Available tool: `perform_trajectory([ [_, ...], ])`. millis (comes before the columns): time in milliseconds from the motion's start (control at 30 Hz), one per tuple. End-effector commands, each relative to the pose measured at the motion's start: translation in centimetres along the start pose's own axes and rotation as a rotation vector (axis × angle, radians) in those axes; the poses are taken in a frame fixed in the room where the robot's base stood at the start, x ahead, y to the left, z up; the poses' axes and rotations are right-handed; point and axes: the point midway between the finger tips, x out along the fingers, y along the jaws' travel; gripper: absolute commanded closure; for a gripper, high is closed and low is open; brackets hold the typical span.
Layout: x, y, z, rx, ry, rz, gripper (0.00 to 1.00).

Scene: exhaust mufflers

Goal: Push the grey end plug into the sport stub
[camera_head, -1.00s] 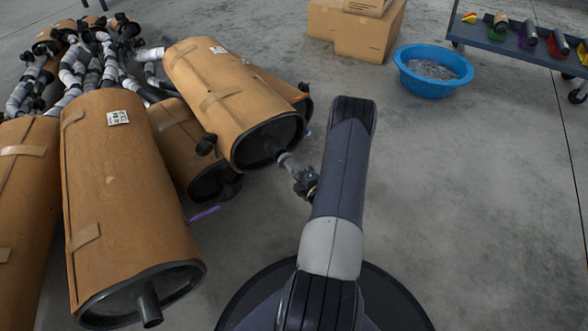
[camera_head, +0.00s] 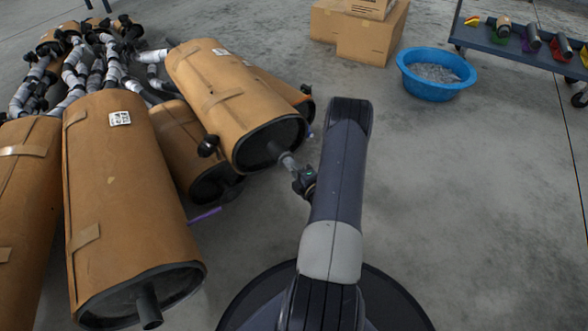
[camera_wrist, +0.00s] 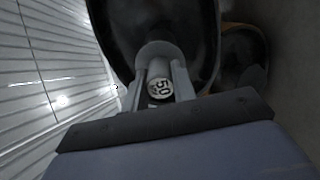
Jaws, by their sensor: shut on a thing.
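The sport stub (camera_wrist: 154,50) is a short grey pipe on the dark end face of a brown-wrapped muffler (camera_head: 222,92). In the head view the stub (camera_head: 276,148) points toward my gripper (camera_head: 289,163). My gripper also shows in the wrist view (camera_wrist: 160,82), with its two fingers shut on the sides of the grey end plug (camera_wrist: 160,90). The plug's round outer face carries a "50" mark. The plug is lined up at the stub's mouth. How deep it sits is hidden by the plug's own face and the fingers.
Other wrapped mufflers (camera_head: 118,190) lie close on the left, with grey pipes (camera_head: 75,75) behind. A purple stick (camera_head: 204,216) lies on the floor below. A blue tub (camera_head: 433,90), cardboard boxes (camera_head: 372,40) and a cart (camera_head: 515,38) stand farther back. The floor at right is clear.

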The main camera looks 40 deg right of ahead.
Motion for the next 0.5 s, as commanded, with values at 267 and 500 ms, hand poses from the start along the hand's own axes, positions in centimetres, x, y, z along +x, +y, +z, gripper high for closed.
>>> perform_trajectory([
  [267,0.75,-0.02,-0.03,-0.001,0.001,0.001,0.97],
  [500,1.08,0.02,0.01,0.000,0.000,0.001,0.68],
])
